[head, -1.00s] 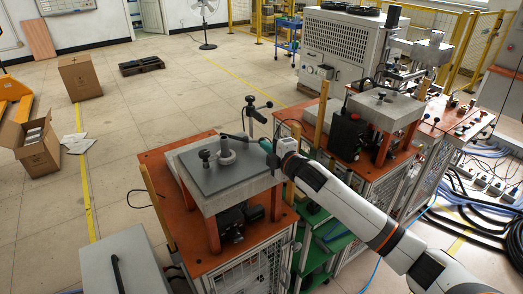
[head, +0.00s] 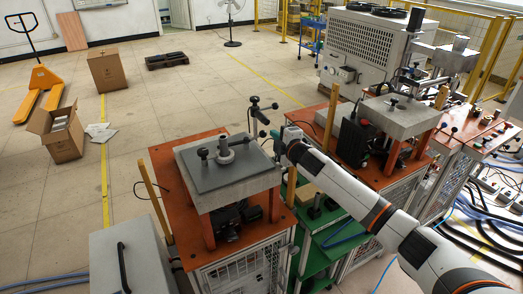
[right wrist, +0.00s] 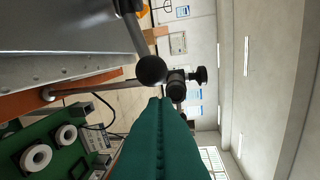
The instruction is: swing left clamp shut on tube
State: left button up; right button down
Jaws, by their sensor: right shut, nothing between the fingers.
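The near station has a grey plate (head: 232,172) on an orange frame. A round metal fitting with a short upright tube (head: 225,152) stands on the plate, with a dark-knobbed clamp (head: 203,155) at its left. A lever runs right from the fitting to a black ball knob (head: 262,134). In the right wrist view the ball knob (right wrist: 151,69) is just beyond my fingertips, with a gap. My right gripper (head: 277,143) is beside the plate's right edge, its green fingers (right wrist: 155,105) shut and empty. Whether the clamp grips the tube is too small to tell. My left gripper is out of view.
A post with a black head (head: 256,108) rises behind the plate, close to my right gripper; its head (right wrist: 180,86) shows in the wrist view. A second station (head: 395,112) stands right. A green shelf (head: 318,240) lies below my arm. A grey box (head: 130,258) stands front left.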

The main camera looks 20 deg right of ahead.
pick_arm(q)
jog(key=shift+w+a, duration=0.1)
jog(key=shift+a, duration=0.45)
pick_arm(e)
jog(key=shift+w, duration=0.8)
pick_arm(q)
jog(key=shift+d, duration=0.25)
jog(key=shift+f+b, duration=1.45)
pick_arm(e)
jog(key=s+d+r, duration=0.1)
jog(key=s, duration=1)
jog(key=shift+s+d+r, duration=0.25)
jog(key=shift+s+r, duration=0.05)
jog(key=shift+s, duration=0.1)
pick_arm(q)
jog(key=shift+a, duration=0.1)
